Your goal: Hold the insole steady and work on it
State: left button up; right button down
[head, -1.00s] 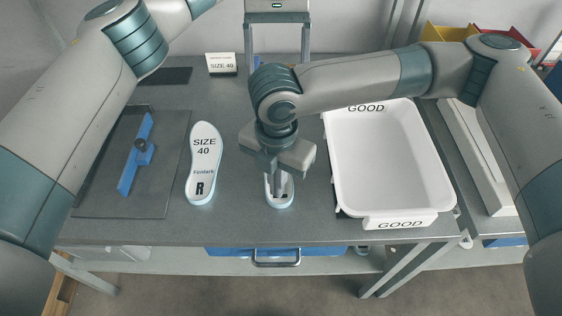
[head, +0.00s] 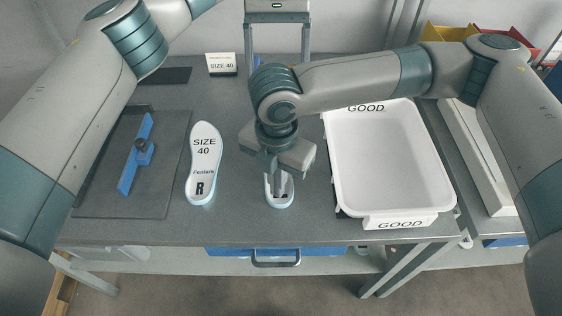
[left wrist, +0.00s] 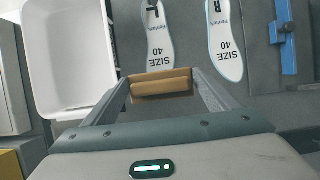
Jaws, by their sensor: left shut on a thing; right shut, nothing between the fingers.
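The left insole (head: 279,203) lies on the table, mostly hidden in the head view by my right arm; its upper part, marked SIZE 40 and L, also shows in the left wrist view (left wrist: 159,28). My right gripper (head: 276,190) is shut and empty, pointing down over the heel end; I cannot tell if it touches. The right insole (head: 204,160), marked SIZE 40 and R, lies to its left and shows in the left wrist view (left wrist: 225,45). My left gripper (left wrist: 160,95) is shut on a tan block (left wrist: 162,84), beyond the insoles' toe ends.
An empty white tray (head: 438,185) labelled GOOD stands right of the insoles. A dark mat (head: 100,205) with a blue bar tool (head: 137,155) lies at the left. A SIZE 40 sign (head: 221,65) stands at the back. Bare table lies between the mat and right insole.

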jog(key=shift+f, duration=1)
dwell(0.3)
dwell(1.0)
notch_tip(320, 180, up, 11)
dwell(1.1)
jog(key=shift+r, duration=0.15)
notch_tip(320, 180, up, 12)
dwell(0.8)
jog(key=shift+w+f, duration=0.1)
jog(key=shift+f, duration=0.1)
jog(key=w+f, duration=0.4)
jog(key=f, duration=1.2)
jog(key=shift+f, duration=0.1)
